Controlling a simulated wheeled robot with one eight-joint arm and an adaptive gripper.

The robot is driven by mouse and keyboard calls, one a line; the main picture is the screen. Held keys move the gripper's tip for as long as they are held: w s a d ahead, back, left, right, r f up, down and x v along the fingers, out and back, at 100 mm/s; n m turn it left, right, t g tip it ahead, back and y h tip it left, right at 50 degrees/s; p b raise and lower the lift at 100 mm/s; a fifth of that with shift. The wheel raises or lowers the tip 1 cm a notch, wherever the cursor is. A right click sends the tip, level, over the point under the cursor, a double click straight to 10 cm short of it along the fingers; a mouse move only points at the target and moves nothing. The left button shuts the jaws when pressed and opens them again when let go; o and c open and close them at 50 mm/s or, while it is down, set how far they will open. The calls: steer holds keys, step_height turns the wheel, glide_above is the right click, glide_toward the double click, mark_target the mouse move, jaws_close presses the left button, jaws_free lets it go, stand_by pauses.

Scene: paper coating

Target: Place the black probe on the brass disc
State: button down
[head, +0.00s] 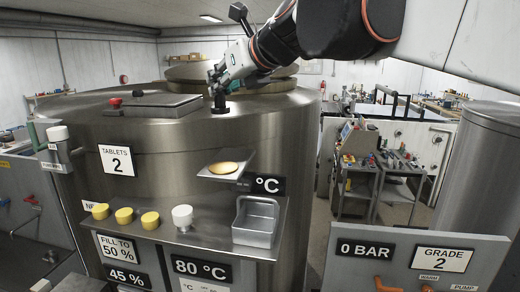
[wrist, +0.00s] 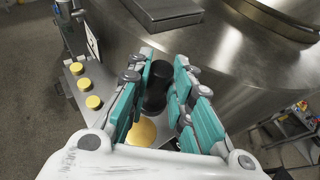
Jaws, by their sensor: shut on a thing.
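The black probe (head: 220,104) is upright between the fingers of my gripper (head: 217,88), at the front edge of the steel tank's top in the head view. In the wrist view the probe (wrist: 158,82) sits between the teal finger pads of my gripper (wrist: 160,95), which is shut on it. I cannot tell whether its lower end touches the tank. The brass disc (head: 223,168) lies on a small bracket on the tank's front, below the probe. The disc also shows in the wrist view (wrist: 142,132), partly hidden by my gripper.
The steel tank (head: 185,150) fills the middle. Its shelf holds several yellow caps (head: 124,216), a white knob (head: 182,217) and an empty metal bin (head: 256,222). A lidded hatch (head: 160,103) is on the tank's top.

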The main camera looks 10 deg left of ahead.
step_height(320, 180, down, 13)
steer(key=b, duration=0.7)
steer(key=shift+b, duration=0.4)
steer(key=shift+f, duration=0.1)
steer(key=shift+f, duration=0.1)
steer(key=c, duration=1.4)
jaws_free()
steer(key=shift+c, duration=0.2)
